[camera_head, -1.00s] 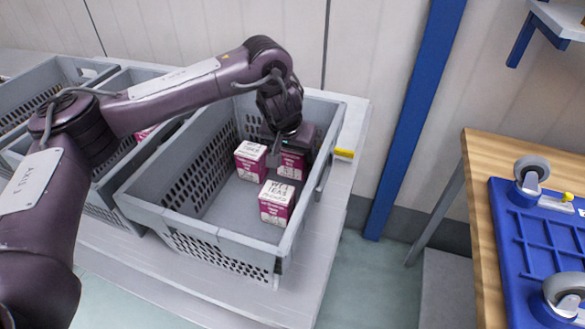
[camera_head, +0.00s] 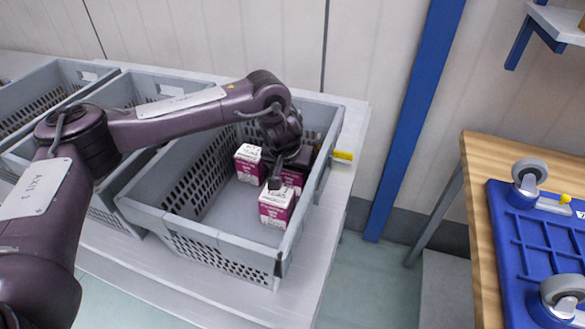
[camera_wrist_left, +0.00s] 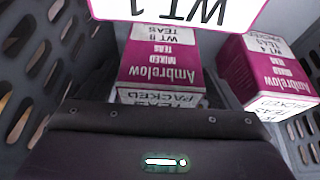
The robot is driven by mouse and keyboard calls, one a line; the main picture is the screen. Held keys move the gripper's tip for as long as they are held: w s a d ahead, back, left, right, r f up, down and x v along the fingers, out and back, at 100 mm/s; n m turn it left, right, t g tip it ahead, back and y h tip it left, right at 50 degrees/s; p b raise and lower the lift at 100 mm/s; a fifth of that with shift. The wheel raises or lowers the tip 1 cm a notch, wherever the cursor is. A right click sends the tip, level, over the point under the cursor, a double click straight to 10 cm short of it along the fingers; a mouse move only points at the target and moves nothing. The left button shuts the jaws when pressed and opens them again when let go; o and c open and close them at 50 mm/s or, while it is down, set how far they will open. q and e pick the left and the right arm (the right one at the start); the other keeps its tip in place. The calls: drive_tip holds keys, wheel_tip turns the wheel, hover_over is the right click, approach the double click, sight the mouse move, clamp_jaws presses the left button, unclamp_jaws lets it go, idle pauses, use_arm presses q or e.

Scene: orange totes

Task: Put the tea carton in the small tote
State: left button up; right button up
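Three white-and-magenta tea cartons stand in a grey slatted tote (camera_head: 190,235): a front one (camera_head: 276,204), a left one (camera_head: 249,164) and a back one (camera_head: 294,178), which my gripper partly covers. My left gripper (camera_head: 275,178) is inside the tote, just behind and above the front carton. Its finger opening is hidden, and I cannot tell whether it touches a carton. In the left wrist view, the dark gripper body (camera_wrist_left: 150,145) fills the bottom, with one carton (camera_wrist_left: 160,65) in the middle and another (camera_wrist_left: 270,70) at right. My right gripper is not in view. No tote is clearly the small one.
More grey totes (camera_head: 45,85) stand to the left on the same light bench (camera_head: 335,195). A yellow tab (camera_head: 343,155) lies by the tote's right rim. A wooden table (camera_head: 480,235) with a blue wheeled dolly (camera_head: 530,245) is at right. A blue post (camera_head: 412,120) stands between.

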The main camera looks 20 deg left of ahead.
use_arm(q)
drive_tip(key=shift+r, duration=0.1)
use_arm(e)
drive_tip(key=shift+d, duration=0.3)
use_arm(q)
drive_tip(key=shift+r, duration=0.2)
drive_tip(key=v, duration=0.4)
drive_tip(key=shift+r+b, duration=0.1)
drive_tip(key=shift+b, duration=0.2)
drive_tip(key=p+v, duration=0.1)
drive_tip(key=v, duration=0.6)
drive_tip(key=shift+s+r+p, duration=0.25)
drive_tip(key=shift+p, duration=0.1)
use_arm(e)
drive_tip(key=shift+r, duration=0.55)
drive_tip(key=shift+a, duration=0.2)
use_arm(q)
drive_tip(key=shift+r, duration=0.1)
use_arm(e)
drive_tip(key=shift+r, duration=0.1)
